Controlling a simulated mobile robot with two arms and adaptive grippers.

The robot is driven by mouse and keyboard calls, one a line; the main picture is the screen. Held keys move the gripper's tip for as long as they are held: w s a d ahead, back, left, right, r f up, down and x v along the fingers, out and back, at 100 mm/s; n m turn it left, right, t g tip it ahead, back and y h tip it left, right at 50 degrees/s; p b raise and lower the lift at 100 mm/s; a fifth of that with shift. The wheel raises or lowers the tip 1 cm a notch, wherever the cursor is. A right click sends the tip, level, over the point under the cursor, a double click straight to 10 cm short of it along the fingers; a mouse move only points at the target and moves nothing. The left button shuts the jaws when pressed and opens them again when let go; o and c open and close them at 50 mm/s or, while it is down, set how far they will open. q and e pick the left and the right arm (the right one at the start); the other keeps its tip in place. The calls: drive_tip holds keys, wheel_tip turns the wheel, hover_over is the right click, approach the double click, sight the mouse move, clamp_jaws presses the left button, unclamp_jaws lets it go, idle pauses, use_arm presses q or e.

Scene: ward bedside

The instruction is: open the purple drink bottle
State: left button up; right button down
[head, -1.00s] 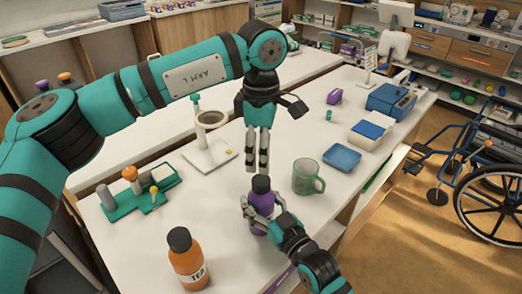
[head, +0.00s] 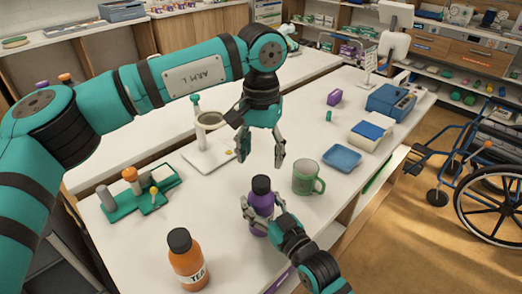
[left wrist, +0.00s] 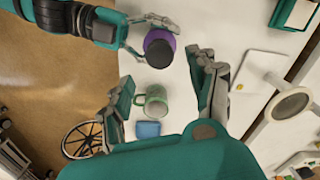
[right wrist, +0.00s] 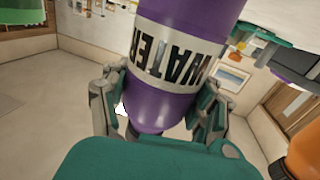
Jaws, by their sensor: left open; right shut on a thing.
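The purple drink bottle (head: 262,203) with a black cap (head: 261,185) stands upright near the front of the white table. My right gripper (head: 260,215) is shut around its body; the right wrist view shows the bottle (right wrist: 165,105) with its WATER label between the fingers. My left gripper (head: 260,158) is open and empty, pointing down above the cap and apart from it. In the left wrist view the open fingers (left wrist: 165,90) spread on both sides, with the bottle top (left wrist: 159,48) toward the upper part between them.
A green mug (head: 308,177) stands right of the bottle, with a blue tray (head: 342,158) behind it. An orange TEA bottle (head: 188,262) stands front left. A white stand with a ring (head: 210,157) and a green holder (head: 140,195) are at the left.

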sight(261, 180)
use_arm(q)
wheel_tip(261, 180, down, 8)
drive_tip(key=shift+r, duration=0.15)
idle(0.3)
